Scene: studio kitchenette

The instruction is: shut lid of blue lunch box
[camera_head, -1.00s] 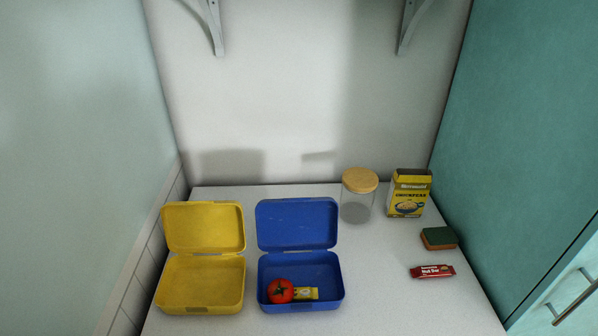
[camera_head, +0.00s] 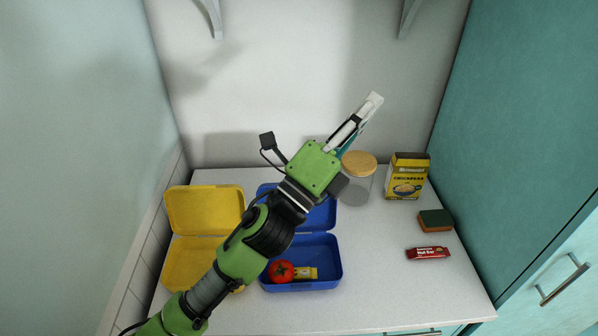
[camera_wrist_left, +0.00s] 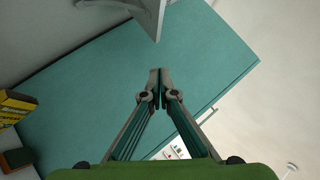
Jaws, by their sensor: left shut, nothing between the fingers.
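The blue lunch box (camera_head: 322,255) stands on the worktop with its lid (camera_head: 322,215) raised at the back. A red tomato (camera_head: 281,271) and a small yellow packet (camera_head: 305,273) lie inside it. My left arm crosses in front of part of the lid and the box's left side. My left gripper (camera_head: 374,98) is above and behind the box, up and right of the lid, pointing to the upper right. It is shut and empty, with its fingertips together in the left wrist view (camera_wrist_left: 160,72). My right gripper is not in view.
An open yellow lunch box (camera_head: 205,212) stands to the left, partly behind my arm. A jar with a wooden lid (camera_head: 360,163), a yellow carton (camera_head: 408,176), a sponge (camera_head: 435,221) and a red bar (camera_head: 428,253) are to the right. A teal cabinet (camera_head: 530,150) bounds the right side.

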